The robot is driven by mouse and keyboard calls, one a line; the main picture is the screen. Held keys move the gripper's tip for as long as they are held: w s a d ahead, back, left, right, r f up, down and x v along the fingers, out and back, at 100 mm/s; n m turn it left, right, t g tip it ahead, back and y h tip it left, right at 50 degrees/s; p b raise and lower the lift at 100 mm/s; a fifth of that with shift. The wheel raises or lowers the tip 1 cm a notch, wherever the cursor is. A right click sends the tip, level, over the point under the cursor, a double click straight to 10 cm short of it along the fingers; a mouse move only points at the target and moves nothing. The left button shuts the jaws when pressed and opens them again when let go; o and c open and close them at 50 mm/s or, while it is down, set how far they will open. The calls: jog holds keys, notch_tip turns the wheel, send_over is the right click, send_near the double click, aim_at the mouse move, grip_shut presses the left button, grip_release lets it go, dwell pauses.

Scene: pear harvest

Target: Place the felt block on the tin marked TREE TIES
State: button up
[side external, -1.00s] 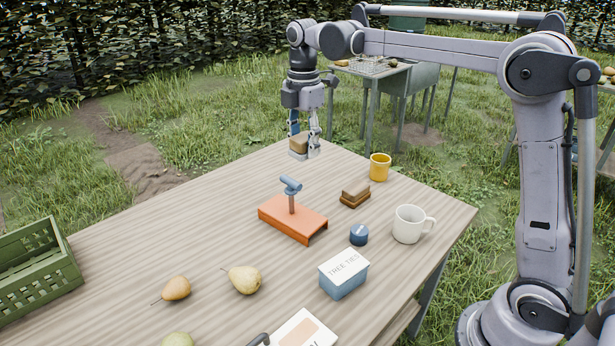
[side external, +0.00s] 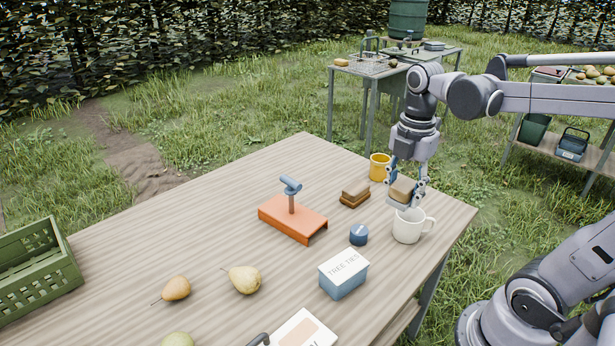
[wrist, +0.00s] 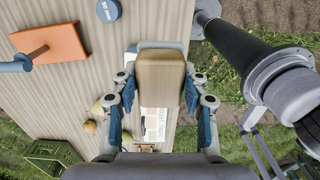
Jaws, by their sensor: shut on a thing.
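The felt block (side external: 402,189), tan on top with a grey layer below, is held in my gripper (side external: 406,194). It also fills the middle of the wrist view (wrist: 161,82), between the two blue-padded fingers. My gripper is shut on it and holds it above the table, near the white mug in the side view. The tin marked TREE TIES (side external: 343,275) is a blue box with a white lid, upright near the table's front right edge. The block is apart from the tin, farther back and to the right. In the wrist view the block hides much of what lies beneath.
The white mug (side external: 408,226) stands just below my gripper in the side view. A blue round piece (side external: 359,235), a brown layered block (side external: 355,194), a yellow cup (side external: 380,167) and an orange stand (side external: 292,219) are nearby. Pears and a green crate (side external: 38,268) are left.

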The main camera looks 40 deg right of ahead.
jog(key=f, duration=0.4)
jog(key=shift+w, duration=0.2)
send_over(344, 265)
notch_tip(344, 265, down, 7)
jog(key=shift+f, duration=2.1)
jog(key=shift+f, duration=0.1)
jog(key=o, duration=1.1)
jog(key=shift+o, duration=0.2)
